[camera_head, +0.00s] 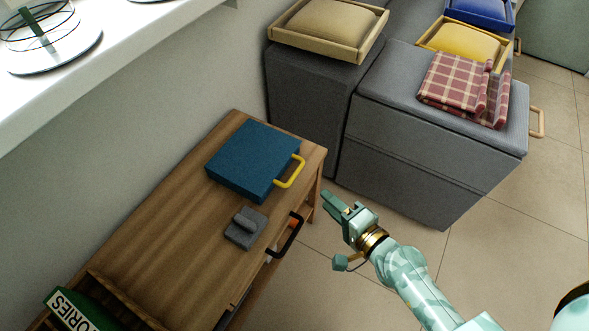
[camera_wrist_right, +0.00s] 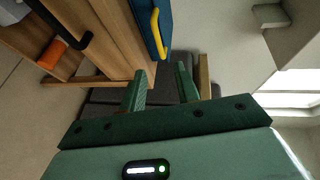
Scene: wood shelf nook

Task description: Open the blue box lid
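The blue box (camera_head: 252,158) sits on the far end of the wooden table, and its lid looks shut. Its yellow handle (camera_head: 291,173) sticks out on the right side, towards the table edge. In the right wrist view a strip of the blue box (camera_wrist_right: 149,22) and the yellow handle (camera_wrist_right: 159,35) show at the top, beyond the fingers. My right gripper (camera_head: 336,204) is to the right of and below the handle, off the table edge, apart from the box. Its fingers are spread and empty in the wrist view (camera_wrist_right: 161,84). My left gripper is not in view.
The wooden table (camera_head: 160,235) also carries a small grey object (camera_head: 245,228) near the box. A black handle (camera_head: 287,236) sticks out from the table's front. Grey cabinets (camera_head: 420,150) with trays and a folded plaid cloth (camera_head: 460,88) stand behind. Floor to the right is clear.

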